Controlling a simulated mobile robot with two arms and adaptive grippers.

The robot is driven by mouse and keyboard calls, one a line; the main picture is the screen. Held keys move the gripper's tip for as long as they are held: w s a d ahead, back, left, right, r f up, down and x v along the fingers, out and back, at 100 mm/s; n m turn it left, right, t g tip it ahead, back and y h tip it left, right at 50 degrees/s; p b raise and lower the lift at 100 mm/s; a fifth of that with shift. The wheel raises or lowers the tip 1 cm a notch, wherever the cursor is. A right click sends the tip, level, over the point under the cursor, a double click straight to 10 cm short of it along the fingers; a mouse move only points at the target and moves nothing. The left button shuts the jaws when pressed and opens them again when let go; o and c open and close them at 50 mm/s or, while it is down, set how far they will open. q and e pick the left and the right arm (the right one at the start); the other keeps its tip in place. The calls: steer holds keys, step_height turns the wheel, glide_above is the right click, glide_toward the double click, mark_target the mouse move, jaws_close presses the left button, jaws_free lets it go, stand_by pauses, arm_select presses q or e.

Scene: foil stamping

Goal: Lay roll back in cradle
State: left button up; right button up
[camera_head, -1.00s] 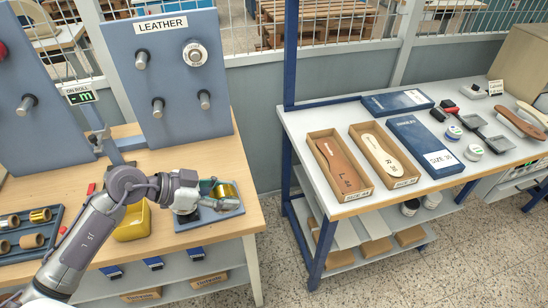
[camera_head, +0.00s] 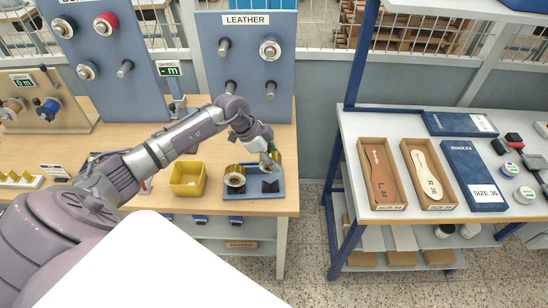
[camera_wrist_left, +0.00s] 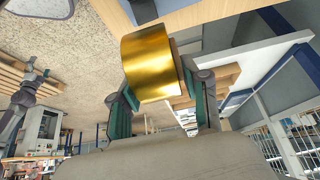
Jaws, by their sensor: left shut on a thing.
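My left gripper (camera_head: 270,160) is above the right end of a blue tray (camera_head: 256,195) on the wooden bench. In the left wrist view its fingers (camera_wrist_left: 160,92) are shut on a shiny gold foil roll (camera_wrist_left: 150,55). In the head view only a gold sliver of the roll (camera_head: 278,157) shows beside the fingers. My right gripper is not in view.
A yellow bin (camera_head: 188,180) stands left of the tray. The blue LEATHER peg board (camera_head: 246,65) rises behind it. The bench's right edge is close to the tray, with a gap before the white table (camera_head: 400,125) holding boxed soles.

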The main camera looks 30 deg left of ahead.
arm_select(q)
steer(key=shift+a+f, duration=0.1)
steer(key=shift+f, duration=0.2)
steer(key=shift+f+b, duration=0.4)
steer(key=shift+f, duration=0.15)
steer(key=shift+f+b, duration=0.75)
steer(key=shift+f, duration=0.65)
steer(key=shift+f+b, duration=0.5)
steer(key=shift+f, duration=1.1)
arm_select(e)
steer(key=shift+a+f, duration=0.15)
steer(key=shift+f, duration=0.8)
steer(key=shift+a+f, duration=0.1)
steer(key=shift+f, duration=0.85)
arm_select(q)
steer(key=o, duration=1.4)
